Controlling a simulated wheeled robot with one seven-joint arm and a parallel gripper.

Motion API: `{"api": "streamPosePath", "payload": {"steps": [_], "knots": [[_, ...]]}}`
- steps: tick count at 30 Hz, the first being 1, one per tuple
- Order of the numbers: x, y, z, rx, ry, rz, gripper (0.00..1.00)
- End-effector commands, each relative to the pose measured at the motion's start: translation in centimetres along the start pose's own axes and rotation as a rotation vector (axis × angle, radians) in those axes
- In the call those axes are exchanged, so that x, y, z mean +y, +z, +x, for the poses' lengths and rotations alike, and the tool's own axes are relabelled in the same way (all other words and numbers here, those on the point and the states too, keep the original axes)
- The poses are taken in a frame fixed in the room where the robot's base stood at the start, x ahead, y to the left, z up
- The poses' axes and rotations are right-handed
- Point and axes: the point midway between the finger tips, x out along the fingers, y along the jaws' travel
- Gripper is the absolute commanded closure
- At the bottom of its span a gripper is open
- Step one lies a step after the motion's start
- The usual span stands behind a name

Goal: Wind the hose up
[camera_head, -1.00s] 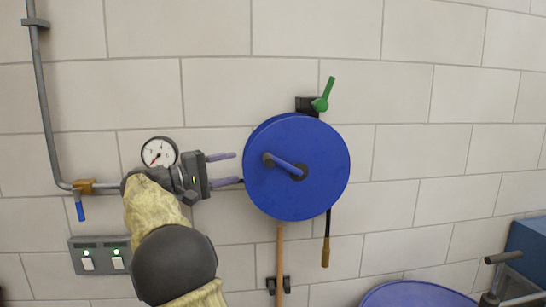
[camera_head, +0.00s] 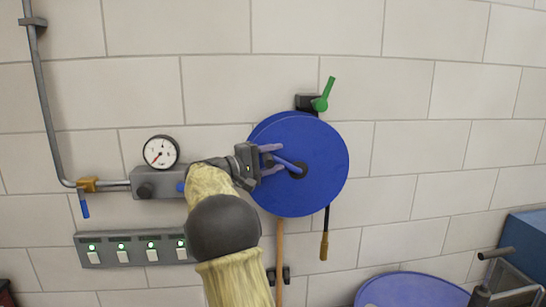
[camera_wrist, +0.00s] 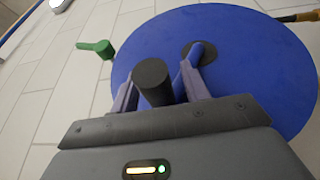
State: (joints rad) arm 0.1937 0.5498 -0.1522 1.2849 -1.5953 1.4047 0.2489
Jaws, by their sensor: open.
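The blue hose reel (camera_head: 325,165) is a round disc on the tiled wall, also large in the wrist view (camera_wrist: 270,85). Its crank handle (camera_head: 287,165) runs from the hub outward to a dark knob, which shows in the wrist view (camera_wrist: 153,75). My gripper (camera_head: 272,160) is open at the reel's left side, its two purple fingers on either side of the crank's knob. I cannot tell whether they touch it. The hose (camera_head: 325,245) hangs below the reel as a dark line with a brown end.
A green lever (camera_head: 322,102) sits above the reel. A pressure gauge (camera_head: 161,152) and a valve box are on the wall to the left, above a switch panel (camera_head: 136,250). A wooden pole (camera_head: 280,240) stands below the reel. A blue drum (camera_head: 415,290) is at lower right.

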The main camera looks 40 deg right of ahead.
Motion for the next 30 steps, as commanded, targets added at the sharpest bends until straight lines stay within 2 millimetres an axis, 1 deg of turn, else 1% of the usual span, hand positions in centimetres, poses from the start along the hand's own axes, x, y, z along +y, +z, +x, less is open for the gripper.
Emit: {"api": "streamPosePath", "payload": {"steps": [3,4,8,9,11,20,30], "knots": [[-0.1,0.0,0.0,0.000,0.000,0.000,0.54],[-0.1,0.0,-0.1,0.000,0.000,0.000,0.56],[0.0,0.0,-0.1,0.000,0.000,-0.001,0.82],[0.0,0.0,-0.1,0.000,0.000,-0.001,0.89],[0.0,0.0,-0.1,0.000,0.000,-0.001,1.00],[-0.2,-0.1,-0.1,0.001,0.006,-0.003,1.00],[-1.3,-0.3,-0.7,0.002,0.074,-0.031,1.00]]}}
